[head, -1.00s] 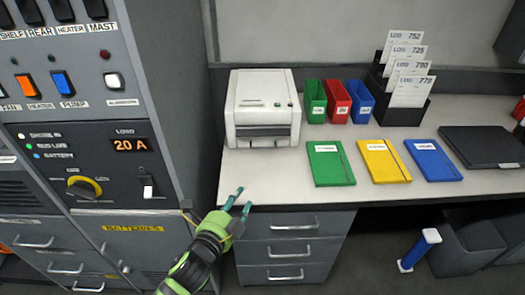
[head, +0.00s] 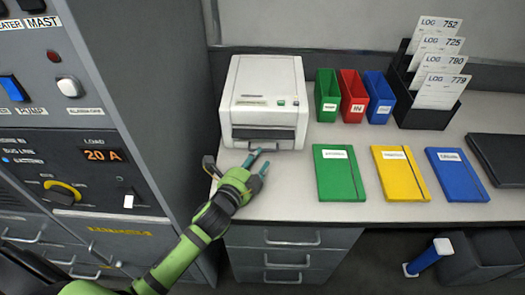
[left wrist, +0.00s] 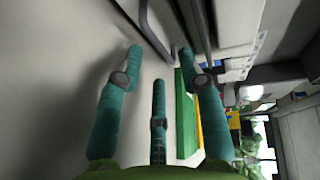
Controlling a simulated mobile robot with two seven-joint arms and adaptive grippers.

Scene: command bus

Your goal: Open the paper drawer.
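A white printer (head: 264,85) stands at the back left of the desk. Its front has a dark slot band, and a grey paper drawer handle (head: 270,147) sits low on that front. The drawer looks shut. My left gripper (head: 260,159) is open and empty, just in front of the handle and low over the desktop. In the left wrist view its teal fingers (left wrist: 163,52) are spread apart, with a dark bar, apparently the handle, just ahead of them. I cannot tell whether a fingertip touches it. My right gripper is not in view.
Green (head: 339,173), yellow (head: 400,174) and blue (head: 457,175) notebooks lie right of the gripper. Small coloured bins (head: 352,98) stand beside the printer. A tall grey cabinet (head: 140,90) with switches rises close on the left.

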